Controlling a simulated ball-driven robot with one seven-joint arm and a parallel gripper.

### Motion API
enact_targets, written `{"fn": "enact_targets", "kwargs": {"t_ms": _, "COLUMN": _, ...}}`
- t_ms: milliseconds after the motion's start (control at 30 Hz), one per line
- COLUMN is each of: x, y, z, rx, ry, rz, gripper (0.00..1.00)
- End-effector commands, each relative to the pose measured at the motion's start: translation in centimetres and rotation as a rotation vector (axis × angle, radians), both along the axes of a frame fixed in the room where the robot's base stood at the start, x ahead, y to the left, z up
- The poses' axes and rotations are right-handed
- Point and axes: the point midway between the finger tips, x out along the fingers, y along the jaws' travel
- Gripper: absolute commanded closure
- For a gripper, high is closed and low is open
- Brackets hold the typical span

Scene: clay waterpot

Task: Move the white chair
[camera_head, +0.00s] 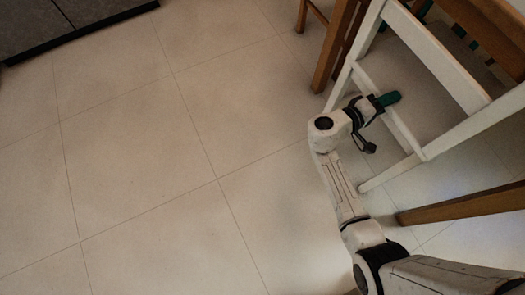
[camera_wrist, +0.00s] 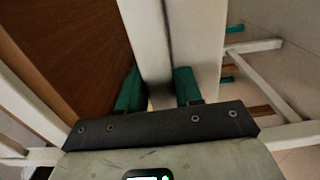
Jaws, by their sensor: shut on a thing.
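The white chair (camera_head: 440,62) is at the upper right of the head view, with its pale legs and rails slanting across the picture. My gripper (camera_head: 388,99), with green fingers, reaches across its lower side rail in the head view. In the wrist view the green fingertips (camera_wrist: 158,92) stand on either side of a white bar of the chair (camera_wrist: 146,38), and the gripper is shut on it. A second broad white part rises just to the right. The exact contact is partly hidden by the fingers.
Brown wooden furniture (camera_head: 338,48) stands close behind the white chair. A wooden bar (camera_head: 462,206) juts in at the lower right. A brown panel (camera_wrist: 70,50) is close at the left of the wrist view. A dark cabinet (camera_head: 70,22) is at the upper left. The tiled floor between is clear.

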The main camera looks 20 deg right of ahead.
Motion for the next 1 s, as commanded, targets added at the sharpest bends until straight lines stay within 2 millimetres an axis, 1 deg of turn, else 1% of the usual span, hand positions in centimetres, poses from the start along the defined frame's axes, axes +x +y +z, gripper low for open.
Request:
{"fn": "enact_targets", "kwargs": {"t_ms": 33, "x": -0.7, "y": -0.13, "z": -0.64, "rx": 0.012, "ry": 0.012, "rz": -0.011, "gripper": 1.0}}
{"fn": "enact_targets", "kwargs": {"t_ms": 233, "x": -0.71, "y": -0.07, "z": -0.64, "rx": 0.011, "ry": 0.013, "rz": -0.012, "gripper": 1.0}}
{"fn": "enact_targets", "kwargs": {"t_ms": 267, "x": -0.7, "y": -0.06, "z": -0.63, "rx": 0.011, "ry": 0.013, "rz": -0.012, "gripper": 0.64}}
{"fn": "enact_targets", "kwargs": {"t_ms": 500, "x": -0.41, "y": 0.04, "z": -0.32, "rx": 0.007, "ry": 0.008, "rz": -0.007, "gripper": 0.41}}
{"fn": "enact_targets", "kwargs": {"t_ms": 900, "x": -0.17, "y": 0.13, "z": -0.06, "rx": 0.004, "ry": 0.004, "rz": -0.002, "gripper": 0.4}}
{"fn": "enact_targets", "kwargs": {"t_ms": 1000, "x": -0.12, "y": 0.58, "z": -0.02, "rx": 0.004, "ry": 0.004, "rz": 0.0, "gripper": 0.4}}
